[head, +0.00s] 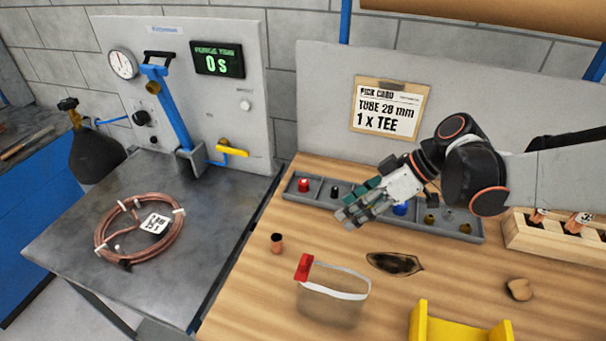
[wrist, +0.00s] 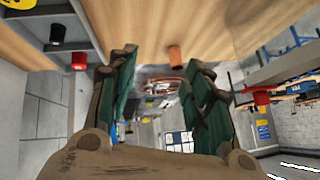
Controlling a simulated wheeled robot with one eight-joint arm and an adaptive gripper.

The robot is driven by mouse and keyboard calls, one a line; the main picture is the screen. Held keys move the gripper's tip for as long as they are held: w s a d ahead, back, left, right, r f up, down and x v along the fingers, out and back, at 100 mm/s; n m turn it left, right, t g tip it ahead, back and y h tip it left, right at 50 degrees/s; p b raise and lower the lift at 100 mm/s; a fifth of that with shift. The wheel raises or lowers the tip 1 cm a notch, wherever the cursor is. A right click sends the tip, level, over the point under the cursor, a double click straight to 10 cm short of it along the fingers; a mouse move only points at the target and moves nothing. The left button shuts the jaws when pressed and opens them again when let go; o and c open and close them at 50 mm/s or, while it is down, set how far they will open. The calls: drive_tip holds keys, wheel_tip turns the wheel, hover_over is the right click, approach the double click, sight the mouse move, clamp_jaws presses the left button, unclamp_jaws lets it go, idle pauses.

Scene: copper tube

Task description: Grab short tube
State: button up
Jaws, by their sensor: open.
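A short copper tube (head: 277,243) stands upright on the wooden bench near its left edge in the head view. It also shows in the wrist view (wrist: 174,55), beyond and between the spread fingers. My gripper (head: 345,218) is open and empty, held above the bench by the grey parts tray, to the right of the short tube and apart from it. In the wrist view my gripper (wrist: 160,85) has its green-padded fingers spread wide. A larger copper coil (head: 140,228) with a white label lies on the metal table at left.
A grey divided tray (head: 320,197) with coloured parts runs along the bench back. Bare wood surrounds the short tube.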

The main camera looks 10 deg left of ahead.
drive_tip(key=w+a+f+n+g+y+p, duration=0.1)
drive_tip(key=a+f+n+g+y+p, duration=0.15)
drive_tip(key=a+n, duration=0.2)
drive_tip(key=n+g+b, duration=0.2)
drive_tip(key=n, duration=0.2)
approach(277, 241)
drive_tip(key=a+f, duration=0.3)
drive_tip(key=a, duration=0.1)
drive_tip(key=shift+s+f, duration=0.25)
drive_tip(key=shift+f, duration=0.05)
drive_tip(key=shift+s+b+x, duration=0.2)
drive_tip(key=shift+b+x, duration=1)
drive_tip(key=shift+x, duration=1.65)
drive_tip(key=shift+d+r, duration=0.1)
drive_tip(key=c, duration=1.1)
